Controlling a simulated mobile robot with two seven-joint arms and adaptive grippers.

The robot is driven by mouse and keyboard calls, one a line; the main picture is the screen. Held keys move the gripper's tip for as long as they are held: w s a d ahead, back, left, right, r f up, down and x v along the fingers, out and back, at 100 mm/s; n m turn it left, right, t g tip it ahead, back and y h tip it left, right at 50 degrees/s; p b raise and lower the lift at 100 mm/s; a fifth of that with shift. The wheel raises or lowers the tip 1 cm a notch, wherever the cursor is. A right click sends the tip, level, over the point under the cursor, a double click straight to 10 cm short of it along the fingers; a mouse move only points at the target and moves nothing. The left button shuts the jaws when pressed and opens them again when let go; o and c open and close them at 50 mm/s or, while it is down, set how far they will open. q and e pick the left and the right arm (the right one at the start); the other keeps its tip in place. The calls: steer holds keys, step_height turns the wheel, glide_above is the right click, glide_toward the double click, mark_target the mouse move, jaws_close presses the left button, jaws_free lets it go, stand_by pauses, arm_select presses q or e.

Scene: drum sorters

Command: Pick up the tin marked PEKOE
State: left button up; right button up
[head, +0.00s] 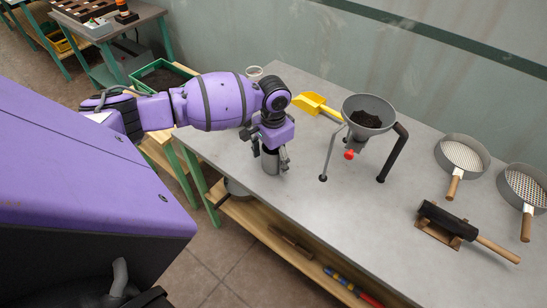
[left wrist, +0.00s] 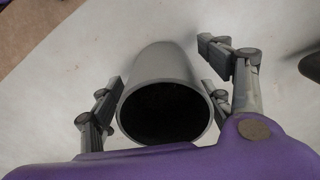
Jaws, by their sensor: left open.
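A grey cylindrical tin (head: 270,163) stands on the near left part of the grey table, under my left gripper (head: 270,155). I cannot read any marking on it, so I cannot tell if it is the PEKOE one. In the left wrist view the tin (left wrist: 162,66) shows an open top with a dark inside. My left gripper (left wrist: 162,92) is open, with fingers on both sides of the tin; whether they touch it I cannot tell. My right gripper is not in view.
On the table (head: 320,215) stand a funnel (head: 370,106) on legs, a yellow scoop (head: 313,104), two sieves (head: 462,156) (head: 524,187) and a wooden-handled mallet (head: 450,221). A small pale-rimmed container (head: 254,72) sits behind my left arm. The front middle of the table is clear.

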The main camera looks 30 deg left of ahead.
arm_select(q)
steer(key=c, duration=1.3)
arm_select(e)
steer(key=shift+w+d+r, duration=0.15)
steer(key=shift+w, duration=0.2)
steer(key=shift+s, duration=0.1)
arm_select(q)
steer(key=shift+r, duration=0.2)
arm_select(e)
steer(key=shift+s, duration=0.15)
